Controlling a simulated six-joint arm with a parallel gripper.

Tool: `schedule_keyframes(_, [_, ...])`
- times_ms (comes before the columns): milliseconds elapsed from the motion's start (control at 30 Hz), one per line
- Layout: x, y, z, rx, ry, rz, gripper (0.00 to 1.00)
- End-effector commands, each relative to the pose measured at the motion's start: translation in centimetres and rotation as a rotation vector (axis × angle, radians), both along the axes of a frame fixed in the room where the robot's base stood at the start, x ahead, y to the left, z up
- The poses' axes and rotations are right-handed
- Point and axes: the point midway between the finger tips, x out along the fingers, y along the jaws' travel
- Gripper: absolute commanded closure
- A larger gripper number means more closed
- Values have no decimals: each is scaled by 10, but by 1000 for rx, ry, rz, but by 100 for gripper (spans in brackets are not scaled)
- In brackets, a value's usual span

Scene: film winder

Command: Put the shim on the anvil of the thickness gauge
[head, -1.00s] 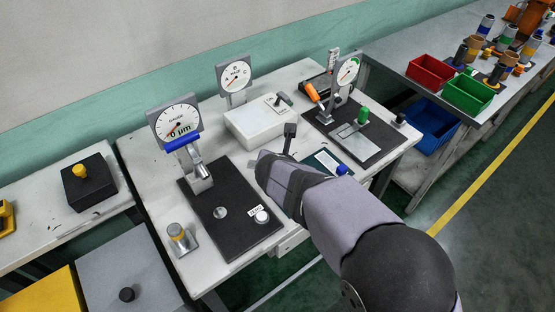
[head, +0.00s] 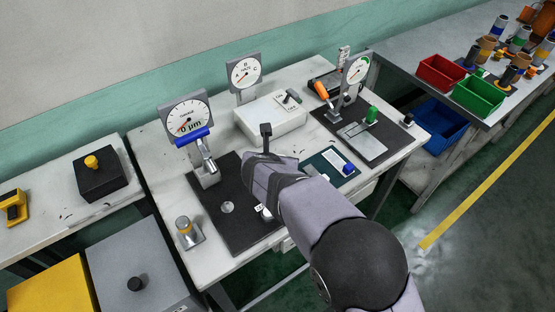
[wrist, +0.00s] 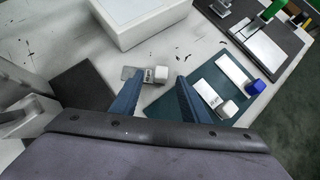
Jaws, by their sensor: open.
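The thickness gauge (head: 188,118) stands at the left of the table, with a dial reading 0 µm, a blue lever and a black base. A small metal disc (head: 227,207) on that base may be its anvil; I cannot tell for sure. My gripper (wrist: 160,80) is open and empty, pointing down, its blue fingers apart. Between and beyond the fingertips, a small grey plate with a label and pale block (wrist: 159,74), probably the shim, lies by the teal mat's left edge. Its height below the fingers is unclear. In the head view my gripper hides it.
The teal mat (head: 318,163) holds a white strip with a pale block (wrist: 226,109) and another with a blue block (wrist: 256,86). A white box (head: 270,118) stands behind. A second gauge (head: 352,75) is at right. A yellow-topped weight (head: 187,231) stands front left.

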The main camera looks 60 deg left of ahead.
Motion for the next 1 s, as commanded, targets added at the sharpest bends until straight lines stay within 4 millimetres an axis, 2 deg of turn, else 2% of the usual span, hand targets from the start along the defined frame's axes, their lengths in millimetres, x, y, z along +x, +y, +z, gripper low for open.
schedule_keyframes(400, [22,17,-29,-1,1,-1,59])
schedule_keyframes(733, [24,19,-32,1,1,-1,59])
schedule_keyframes(767, [24,19,-32,1,1,-1,61])
schedule_keyframes(900, [24,19,-32,1,1,-1,94])
schedule_keyframes(933, [24,19,-32,1,1,-1,100])
schedule_keyframes(1000, [24,19,-31,1,0,-1,100])
